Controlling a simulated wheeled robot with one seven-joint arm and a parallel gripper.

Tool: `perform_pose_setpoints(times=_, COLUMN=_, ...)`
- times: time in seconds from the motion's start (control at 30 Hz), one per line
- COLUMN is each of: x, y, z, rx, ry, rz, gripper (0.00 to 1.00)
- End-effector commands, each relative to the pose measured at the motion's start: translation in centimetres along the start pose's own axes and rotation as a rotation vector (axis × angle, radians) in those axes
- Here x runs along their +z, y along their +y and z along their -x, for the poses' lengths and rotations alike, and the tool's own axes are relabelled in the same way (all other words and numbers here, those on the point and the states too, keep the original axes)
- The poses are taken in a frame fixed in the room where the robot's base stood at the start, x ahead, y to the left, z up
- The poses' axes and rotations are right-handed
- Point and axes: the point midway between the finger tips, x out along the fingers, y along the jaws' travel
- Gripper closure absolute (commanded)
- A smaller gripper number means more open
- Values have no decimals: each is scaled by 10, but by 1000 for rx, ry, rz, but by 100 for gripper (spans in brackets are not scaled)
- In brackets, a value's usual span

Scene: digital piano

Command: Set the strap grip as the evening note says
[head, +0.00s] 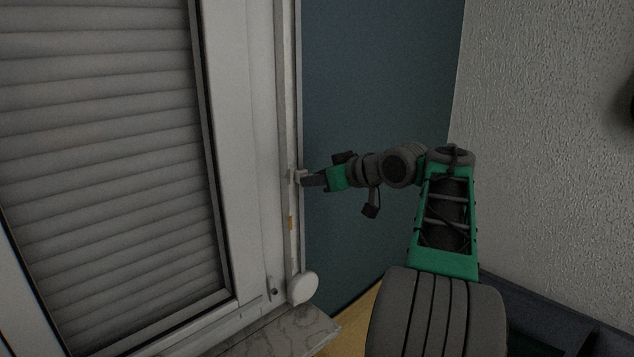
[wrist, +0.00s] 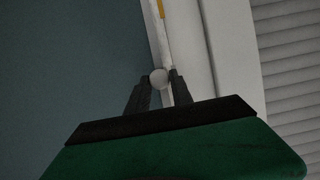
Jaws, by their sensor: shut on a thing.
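The strap (head: 292,120) runs upright along the right side of the window frame in the head view. A small pale strap grip (head: 297,175) sits on it about halfway up the picture. It also shows as a round pale knob in the wrist view (wrist: 159,79). My gripper (head: 303,179) reaches it from the right and is shut on it. In the wrist view my two dark fingers (wrist: 160,85) stand on either side of the knob. An orange mark (head: 291,222) lies on the strap below the grip; the wrist view shows it at the top (wrist: 160,8). No note is in view.
A round white strap winder (head: 303,287) sits at the strap's lower end, above a marble-like sill (head: 275,335). A lowered grey roller shutter (head: 105,150) fills the left. A blue wall (head: 375,80) and a pale textured wall (head: 550,130) stand to the right.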

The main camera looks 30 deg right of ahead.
Motion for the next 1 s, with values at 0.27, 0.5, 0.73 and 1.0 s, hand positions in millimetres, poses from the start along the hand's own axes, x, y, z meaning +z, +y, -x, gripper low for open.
perform_pose_setpoints(times=0.27, x=-8, y=0, z=3, rx=6, ry=11, rz=9, gripper=100)
perform_pose_setpoints(times=0.5, x=-8, y=0, z=3, rx=6, ry=11, rz=8, gripper=61)
perform_pose_setpoints(times=0.73, x=-5, y=0, z=2, rx=4, ry=6, rz=5, gripper=52)
perform_pose_setpoints(times=1.0, x=-3, y=2, z=20, rx=8, ry=7, rz=5, gripper=52)
